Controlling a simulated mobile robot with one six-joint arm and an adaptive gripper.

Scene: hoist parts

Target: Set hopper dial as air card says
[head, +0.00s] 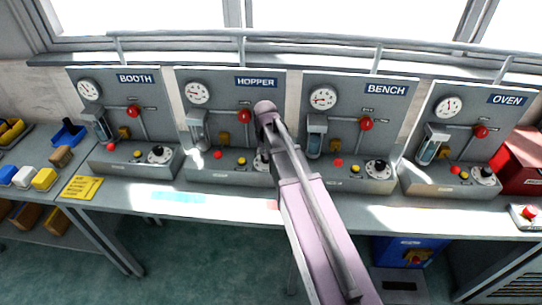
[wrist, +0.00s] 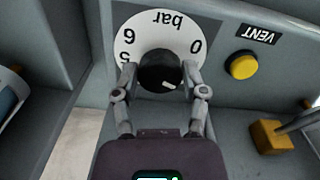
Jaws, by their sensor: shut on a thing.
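The hopper panel (head: 230,90) stands second from the left in the head view. Its dial is mostly hidden there behind my arm. In the wrist view, upside down, the white dial plate (wrist: 130,45) shows "bar", 0, 6 and part of a 5. The black knob (wrist: 158,68) sits at its middle, with a short white mark near its lower edge. My gripper (wrist: 160,80) is shut on the knob, one finger on each side. The yellow card (head: 80,188), apparently the air card, lies on the bench at left; its writing is too small to read.
Booth (head: 118,95), bench (head: 350,100) and oven (head: 470,115) panels stand alongside. On the hopper base, a yellow button (wrist: 243,65) marked VENT is close to the dial. A red lever knob (head: 244,116) stands above. The bench front is mostly clear.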

